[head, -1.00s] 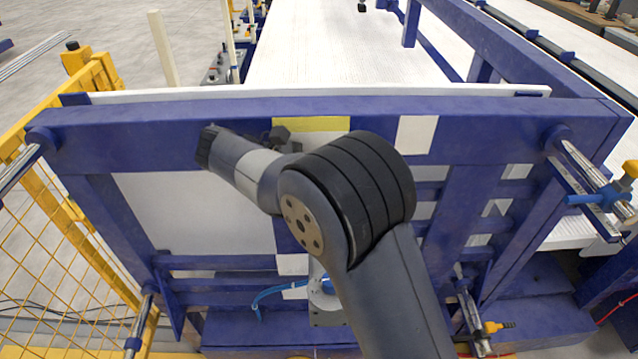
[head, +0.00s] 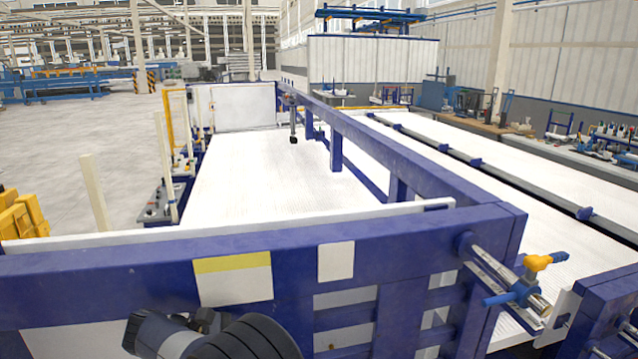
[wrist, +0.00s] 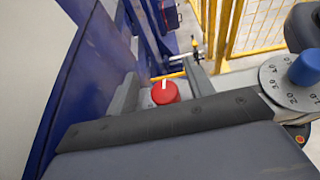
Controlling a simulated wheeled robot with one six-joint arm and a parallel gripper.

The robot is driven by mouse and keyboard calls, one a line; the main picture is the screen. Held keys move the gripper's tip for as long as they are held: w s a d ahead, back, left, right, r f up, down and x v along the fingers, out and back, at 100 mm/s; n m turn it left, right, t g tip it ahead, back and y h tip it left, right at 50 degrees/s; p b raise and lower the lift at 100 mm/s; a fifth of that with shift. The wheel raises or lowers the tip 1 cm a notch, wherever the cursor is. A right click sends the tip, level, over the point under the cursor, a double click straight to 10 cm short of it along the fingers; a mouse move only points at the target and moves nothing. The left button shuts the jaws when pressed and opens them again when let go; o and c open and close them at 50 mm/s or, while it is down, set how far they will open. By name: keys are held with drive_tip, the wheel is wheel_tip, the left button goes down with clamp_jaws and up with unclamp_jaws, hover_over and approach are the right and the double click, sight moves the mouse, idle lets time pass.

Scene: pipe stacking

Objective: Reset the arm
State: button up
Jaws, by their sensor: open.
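My arm shows at the bottom left of the head view, in front of the blue frame (head: 380,245). Its dark rounded joint and a grey link with a black end are cut off by the lower edge. My gripper's fingers do not show in either view. The wrist view looks down past a grey surface with a black strip. It shows a red knob (wrist: 165,91) with a white mark beside the blue structure (wrist: 85,85), and a blue knob (wrist: 306,68) on a dial with numbers at the right.
A long white table (head: 270,175) stretches away behind the blue frame. Yellow mesh fencing (wrist: 262,32) stands at the top right of the wrist view. Open grey floor (head: 80,130) lies at the left.

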wheel_tip(320, 180, down, 2)
drive_tip(key=shift+f, duration=0.1)
idle(0.5)
